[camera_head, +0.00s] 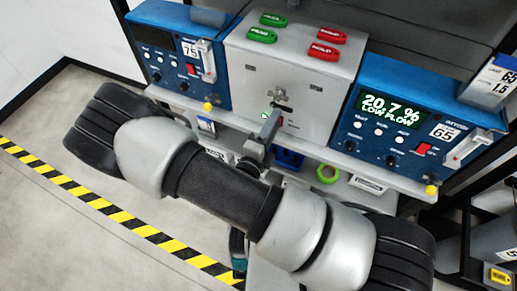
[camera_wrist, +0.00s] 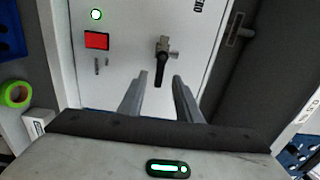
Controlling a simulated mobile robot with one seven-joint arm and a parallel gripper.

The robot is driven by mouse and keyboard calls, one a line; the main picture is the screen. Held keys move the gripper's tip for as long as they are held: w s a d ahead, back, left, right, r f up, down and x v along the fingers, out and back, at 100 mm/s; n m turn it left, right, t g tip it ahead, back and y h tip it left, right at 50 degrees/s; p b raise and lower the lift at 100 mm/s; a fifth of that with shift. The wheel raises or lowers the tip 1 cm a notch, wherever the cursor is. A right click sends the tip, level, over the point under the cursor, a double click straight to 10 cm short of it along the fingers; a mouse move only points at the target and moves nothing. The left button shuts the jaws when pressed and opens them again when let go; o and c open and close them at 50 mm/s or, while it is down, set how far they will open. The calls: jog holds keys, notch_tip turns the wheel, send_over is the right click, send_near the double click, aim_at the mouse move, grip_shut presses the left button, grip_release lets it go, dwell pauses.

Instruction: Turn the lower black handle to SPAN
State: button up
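A small black handle (camera_wrist: 161,68) is mounted on a grey fitting on the light panel in the wrist view. Its lever points down in that picture. My gripper (camera_wrist: 160,76) is open, and its two grey fingers appear on either side of the lever's lower end. I cannot tell whether a finger touches it. In the head view my gripper (camera_head: 269,126) is in front of the grey central panel (camera_head: 250,85), just below a cross-shaped fitting (camera_head: 281,96). No SPAN mark is clearly readable beside the handle.
Blue analysers stand left (camera_head: 180,55) and right (camera_head: 425,125) of the central panel. Green tape (camera_head: 328,173) lies on the shelf below.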

jog(key=b+v, duration=0.1)
jog(key=v, duration=1.2)
jog(key=shift+r, duration=0.1)
dwell(0.8)
